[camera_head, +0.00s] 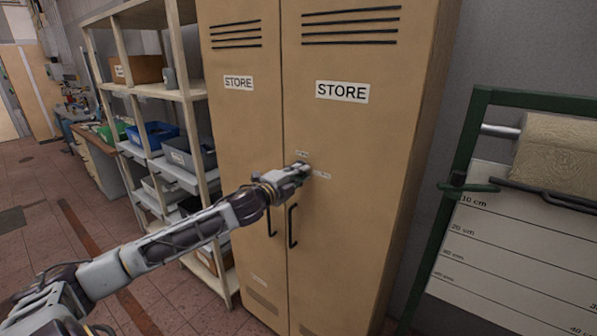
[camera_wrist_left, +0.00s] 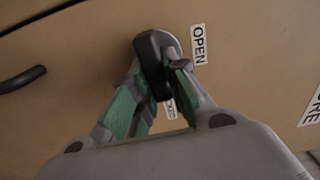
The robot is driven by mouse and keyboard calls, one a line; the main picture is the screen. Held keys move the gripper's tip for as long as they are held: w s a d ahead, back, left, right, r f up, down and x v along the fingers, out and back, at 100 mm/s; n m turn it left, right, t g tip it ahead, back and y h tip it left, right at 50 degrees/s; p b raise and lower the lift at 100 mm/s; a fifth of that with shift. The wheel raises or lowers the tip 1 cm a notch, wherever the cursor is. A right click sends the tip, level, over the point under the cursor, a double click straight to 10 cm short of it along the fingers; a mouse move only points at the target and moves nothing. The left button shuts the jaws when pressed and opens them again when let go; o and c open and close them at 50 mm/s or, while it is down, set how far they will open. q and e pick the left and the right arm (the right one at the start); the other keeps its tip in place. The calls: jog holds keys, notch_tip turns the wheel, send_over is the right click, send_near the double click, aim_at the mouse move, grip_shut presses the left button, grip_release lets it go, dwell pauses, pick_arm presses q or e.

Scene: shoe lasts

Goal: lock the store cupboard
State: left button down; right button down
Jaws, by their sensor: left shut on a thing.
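The tan store cupboard (camera_head: 350,130) has two tall doors, both looking closed, with STORE labels and black pull handles. My left gripper (camera_head: 303,169) is at the right door, above the handle (camera_head: 292,226). In the left wrist view my left gripper (camera_wrist_left: 160,85) is shut on a black lock knob (camera_wrist_left: 152,58) set on a round grey plate. An OPEN label (camera_wrist_left: 198,45) is beside the knob, and a second label (camera_wrist_left: 169,108) is partly hidden behind the fingers. My right gripper is not in view.
A shelf rack (camera_head: 188,95) with bins stands close to the left of the cupboard. A green-framed stand with a paper roll (camera_head: 558,155) is at the right. Tiled floor is free at the lower left.

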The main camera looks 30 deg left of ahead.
pick_arm(q)
jog(key=shift+f+m, duration=0.1)
jog(key=shift+m, duration=0.3)
jog(key=c, duration=1.4)
grip_release()
jog(key=shift+s, duration=0.15)
jog(key=shift+s+a, duration=0.2)
jog(key=shift+s, duration=2.7)
jog(key=shift+s+a, duration=0.2)
jog(key=shift+s, duration=2.7)
jog(key=shift+n, duration=0.3)
